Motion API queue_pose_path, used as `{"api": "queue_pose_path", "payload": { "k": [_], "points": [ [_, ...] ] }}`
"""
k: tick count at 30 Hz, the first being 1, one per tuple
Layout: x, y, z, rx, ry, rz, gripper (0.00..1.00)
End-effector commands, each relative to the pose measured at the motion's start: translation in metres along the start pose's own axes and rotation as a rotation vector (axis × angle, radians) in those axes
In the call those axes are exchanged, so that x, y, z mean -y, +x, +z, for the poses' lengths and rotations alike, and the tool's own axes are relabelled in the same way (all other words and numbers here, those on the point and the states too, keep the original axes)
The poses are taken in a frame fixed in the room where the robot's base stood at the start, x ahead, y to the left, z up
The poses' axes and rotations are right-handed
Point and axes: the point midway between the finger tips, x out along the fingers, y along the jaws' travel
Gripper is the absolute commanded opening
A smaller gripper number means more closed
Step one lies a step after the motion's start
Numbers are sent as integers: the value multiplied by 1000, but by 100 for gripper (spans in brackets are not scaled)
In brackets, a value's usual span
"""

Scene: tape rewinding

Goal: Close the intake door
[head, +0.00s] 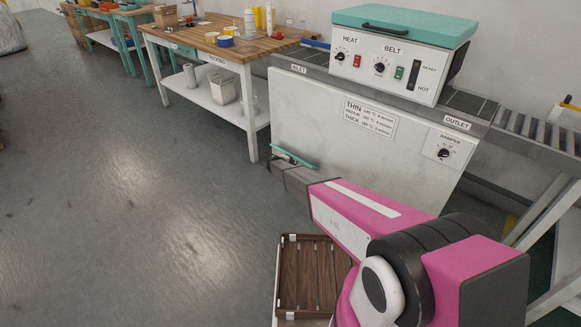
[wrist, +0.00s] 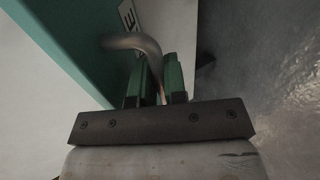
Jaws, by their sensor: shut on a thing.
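The intake door is a teal panel (wrist: 60,45) at the left of the wrist view, with a partly seen white label. A curved metal handle (wrist: 136,42) sticks out from it. My gripper (wrist: 162,82) has its green fingers closed around the handle's lower end. In the head view the teal door (head: 296,159) shows as a thin strip at the lower left of the white machine cabinet (head: 330,115), beside my grey gripper end (head: 281,166). The door seems to stand out from the cabinet, but its hinge and opening are hidden. The fingertips are unclear in the head view.
The heat machine with a teal lid (head: 405,20) sits on the cabinet, between inlet and outlet rollers. A wooden packing table (head: 185,40) stands to the left. A slatted brown crate (head: 305,275) stands below my arm. The grey floor at left is clear.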

Motion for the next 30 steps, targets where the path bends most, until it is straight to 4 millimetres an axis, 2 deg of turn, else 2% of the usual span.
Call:
{"api": "queue_pose_path", "payload": {
  "k": [15,30],
  "points": [
    [-40,1,0,-4,5,-477,0],
    [-61,12,1,-8,3,-824,0]
  ]
}}
